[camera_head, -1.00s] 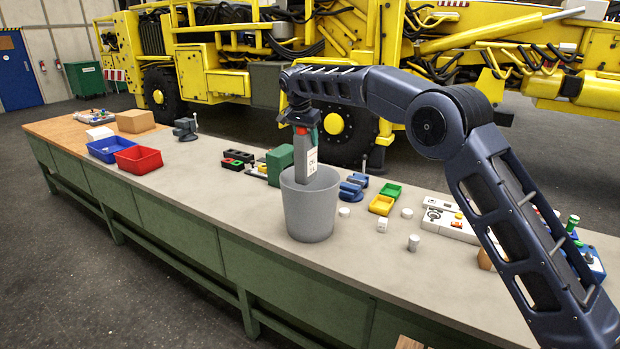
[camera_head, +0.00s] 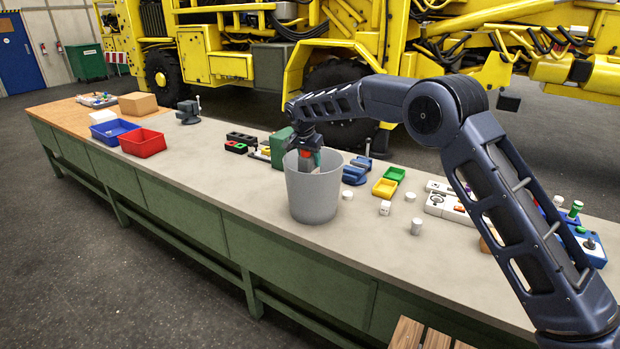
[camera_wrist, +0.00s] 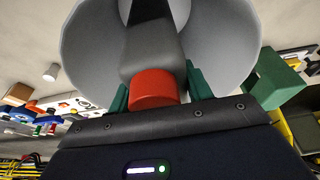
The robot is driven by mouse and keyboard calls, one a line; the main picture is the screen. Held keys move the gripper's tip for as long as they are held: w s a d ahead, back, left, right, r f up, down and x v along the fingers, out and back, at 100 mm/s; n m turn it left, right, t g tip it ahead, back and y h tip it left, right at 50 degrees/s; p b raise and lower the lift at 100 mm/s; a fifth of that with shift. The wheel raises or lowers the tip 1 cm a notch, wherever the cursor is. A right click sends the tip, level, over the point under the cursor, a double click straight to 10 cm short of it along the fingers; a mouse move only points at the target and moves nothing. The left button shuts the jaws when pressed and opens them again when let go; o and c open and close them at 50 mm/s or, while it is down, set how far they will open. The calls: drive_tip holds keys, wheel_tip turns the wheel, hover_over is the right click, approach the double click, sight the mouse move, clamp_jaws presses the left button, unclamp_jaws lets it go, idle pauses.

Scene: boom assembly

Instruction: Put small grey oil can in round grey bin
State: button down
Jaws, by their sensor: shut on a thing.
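The round grey bin (camera_head: 312,203) stands upright on the workbench, and its pale inner wall shows in the wrist view (camera_wrist: 88,50). My gripper (camera_head: 308,160) is low at the bin's mouth, with its fingers partly hidden behind the near rim. In the wrist view its green fingers (camera_wrist: 158,92) are shut on the small grey oil can (camera_wrist: 152,48), gripping near its red cap (camera_wrist: 154,88). The can's body points down into the bin between its walls. Its far end is not clear to see, so I cannot tell whether it touches the bottom.
A green block (camera_head: 282,147) stands close behind the bin. Blue (camera_head: 113,130) and red (camera_head: 142,143) trays lie to the left. Yellow (camera_head: 384,188) and green (camera_head: 394,174) small trays and white cylinders lie to the right. The bench (camera_head: 215,180) is clear left of the bin.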

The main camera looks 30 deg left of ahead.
sight(304, 151)
drive_tip(key=shift+f, duration=4.1)
drive_tip(key=c, duration=0.6)
unclamp_jaws()
drive_tip(key=v, duration=1.2)
